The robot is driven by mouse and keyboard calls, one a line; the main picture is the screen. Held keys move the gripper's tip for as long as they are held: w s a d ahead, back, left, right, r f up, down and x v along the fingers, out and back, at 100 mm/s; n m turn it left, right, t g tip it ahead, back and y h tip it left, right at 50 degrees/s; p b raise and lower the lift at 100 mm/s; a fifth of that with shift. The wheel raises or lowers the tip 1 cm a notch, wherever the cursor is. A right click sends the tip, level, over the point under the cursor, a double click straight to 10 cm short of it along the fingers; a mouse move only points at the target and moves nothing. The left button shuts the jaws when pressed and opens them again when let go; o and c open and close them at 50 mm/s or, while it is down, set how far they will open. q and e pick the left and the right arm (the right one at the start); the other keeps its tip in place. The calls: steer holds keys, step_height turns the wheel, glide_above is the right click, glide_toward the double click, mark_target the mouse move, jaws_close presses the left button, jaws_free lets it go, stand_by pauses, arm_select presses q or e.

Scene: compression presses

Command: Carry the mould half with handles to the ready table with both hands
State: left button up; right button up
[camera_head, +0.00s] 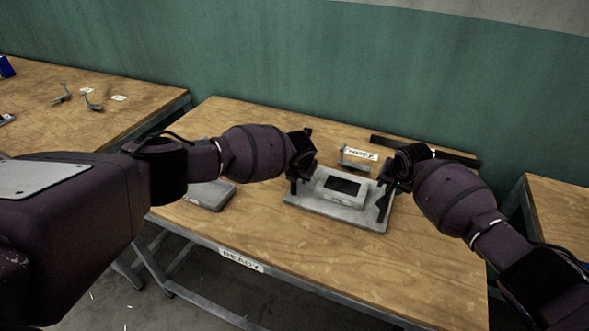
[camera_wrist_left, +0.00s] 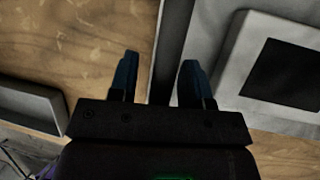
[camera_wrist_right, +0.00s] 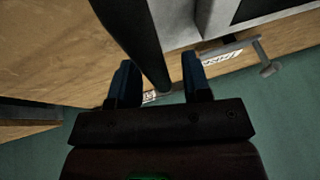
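The grey mould half (camera_head: 325,207), a plate with a raised block and a dark rectangular recess, lies level on the wooden ready table (camera_head: 390,270); no gap beneath it shows. Its dark handles are at its left and right ends. My left gripper (camera_head: 297,182) is at the left handle (camera_wrist_left: 172,45), which passes between its parted fingers. My right gripper (camera_head: 386,186) is at the right handle (camera_wrist_right: 146,45), which also runs between parted fingers. Both wrist views show space beside the handles, so neither gripper is closed on one. The grippers partly hide the handles in the head view.
A READY label (camera_head: 241,260) is on the table's front edge. A grey plate (camera_head: 209,195) lies left of the mould half. Behind it stand a small labelled bracket (camera_head: 357,160) and a dark bar (camera_head: 450,155). The front of the table is clear.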

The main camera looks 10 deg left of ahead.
arm_select(q)
steer(key=shift+r, duration=0.15)
steer(key=v, duration=1.1)
steer(key=shift+s+r, duration=0.2)
steer(key=shift+r, duration=0.05)
arm_select(e)
steer(key=v, duration=1.2)
arm_select(q)
steer(key=shift+d, duration=0.15)
